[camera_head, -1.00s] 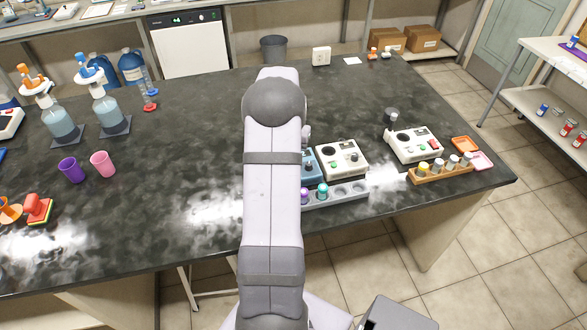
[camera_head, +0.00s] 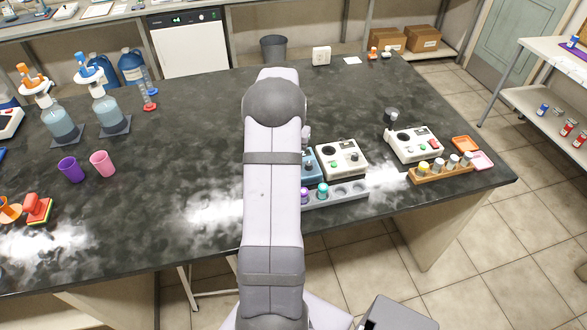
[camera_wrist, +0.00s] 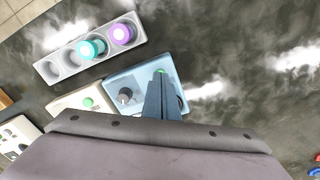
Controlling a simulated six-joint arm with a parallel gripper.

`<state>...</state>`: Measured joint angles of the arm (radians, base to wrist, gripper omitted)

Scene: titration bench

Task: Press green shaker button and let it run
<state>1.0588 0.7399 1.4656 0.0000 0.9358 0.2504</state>
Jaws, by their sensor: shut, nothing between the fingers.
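A light-blue device (camera_wrist: 143,84) with a dark knob (camera_wrist: 125,96) and a green button (camera_wrist: 161,71) lies under my gripper in the wrist view. In the head view only the right part of the blue device (camera_head: 309,165) shows beside my arm. My gripper (camera_wrist: 160,80) is shut and empty, its fingertips right at the green button and partly covering it. Whether the tips touch or press the button, I cannot tell. In the head view my arm hides the gripper.
A white device (camera_head: 342,158) with a green button stands right next to the blue one, and another white device (camera_head: 413,145) is farther right. A grey rack (camera_head: 345,193) with purple-capped and teal-capped vials is in front. A wooden vial rack (camera_head: 440,173) stands at right.

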